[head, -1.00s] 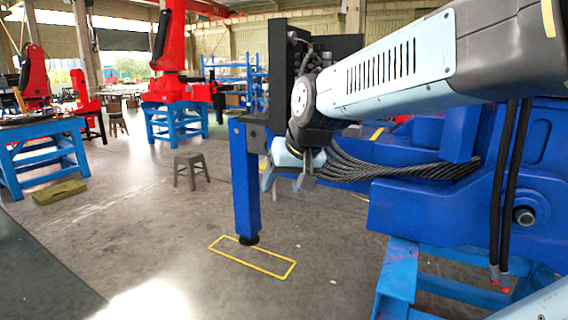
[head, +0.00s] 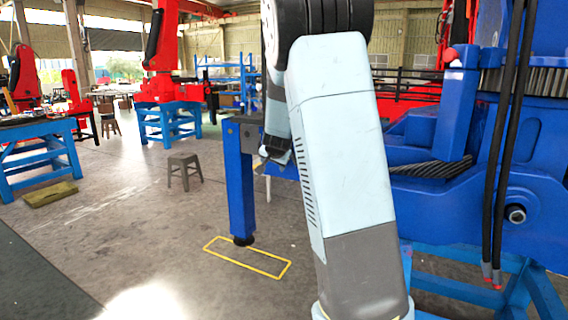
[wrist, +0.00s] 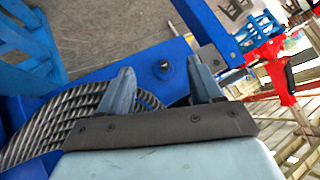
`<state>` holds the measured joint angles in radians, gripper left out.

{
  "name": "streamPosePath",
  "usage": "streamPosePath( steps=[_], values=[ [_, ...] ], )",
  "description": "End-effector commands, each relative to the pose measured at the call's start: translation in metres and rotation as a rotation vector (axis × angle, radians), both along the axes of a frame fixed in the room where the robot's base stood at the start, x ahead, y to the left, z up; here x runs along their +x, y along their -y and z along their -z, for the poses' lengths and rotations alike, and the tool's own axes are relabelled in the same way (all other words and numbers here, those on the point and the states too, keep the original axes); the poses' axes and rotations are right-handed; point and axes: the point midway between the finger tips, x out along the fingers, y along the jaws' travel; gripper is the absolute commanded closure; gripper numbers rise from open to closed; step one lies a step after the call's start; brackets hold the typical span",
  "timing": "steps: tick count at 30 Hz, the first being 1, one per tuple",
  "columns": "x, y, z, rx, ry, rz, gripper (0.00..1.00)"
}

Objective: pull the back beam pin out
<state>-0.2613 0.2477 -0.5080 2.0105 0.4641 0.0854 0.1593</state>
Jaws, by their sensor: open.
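In the wrist view, a small dark round pin (wrist: 162,67) stands on the flat face of the blue beam (wrist: 138,68). It appears in the gap between the two fingers of my gripper (wrist: 160,74), and nothing is held. The fingers are spread apart; I cannot tell how far the pin is below their tips. In the head view, my gripper (head: 274,155) is beside the top of the blue outrigger leg (head: 240,190), mostly hidden behind my arm. The pin is not visible in the head view.
A coiled steel cable (wrist: 75,120) lies beside the beam on the left of the wrist view. Two black hoses (head: 507,150) hang at the right in the head view. A stool (head: 184,170) and a yellow floor outline (head: 247,258) lie on mostly open floor.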

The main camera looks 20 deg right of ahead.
Motion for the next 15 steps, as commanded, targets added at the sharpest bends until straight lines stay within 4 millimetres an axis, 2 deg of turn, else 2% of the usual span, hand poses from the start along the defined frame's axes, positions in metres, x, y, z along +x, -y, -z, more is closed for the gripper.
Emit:
streamPosePath(
  steps=[1, 6, 15],
  values=[
    [0.014, 0.007, 0.012, -0.021, 0.007, 0.028, 0.35],
    [0.055, 0.035, 0.038, -0.097, 0.06, 0.124, 0.35],
    [0.116, 0.074, 0.077, -0.274, 0.176, 0.252, 0.35]
  ],
)
